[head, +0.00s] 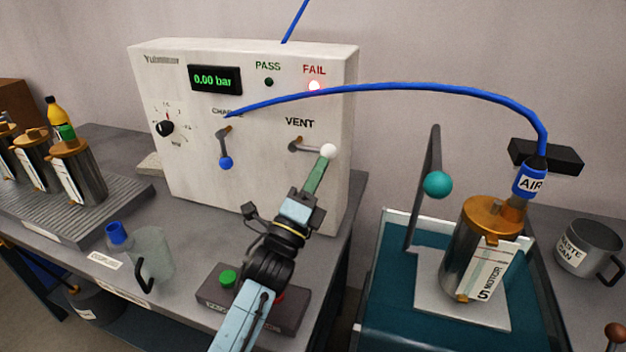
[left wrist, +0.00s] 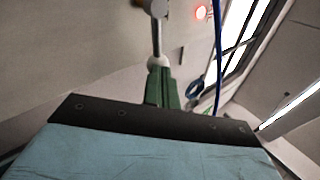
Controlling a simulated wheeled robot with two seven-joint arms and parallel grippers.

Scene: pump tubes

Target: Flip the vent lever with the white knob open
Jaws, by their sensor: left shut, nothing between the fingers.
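The vent lever has a white knob (head: 328,151) and sits under the VENT label on the white test panel (head: 270,185). Its arm runs from the pivot at the left to the knob at the right, tilted slightly down. My left gripper (head: 318,172) has green fingers, is shut and holds nothing. Its tips are at the white knob's underside; I cannot tell if they touch. In the left wrist view, the knob (left wrist: 158,62) is just beyond the shut fingertips (left wrist: 160,84). My right gripper is out of view.
The charge lever with a blue knob (head: 226,162) hangs down left of the vent lever. The display reads 0.00 bar and the red FAIL lamp (head: 314,86) is lit. A blue hose (head: 430,86) arches across the panel to the AIR fitting on the motor (head: 472,240). A button box (head: 252,300) lies below.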

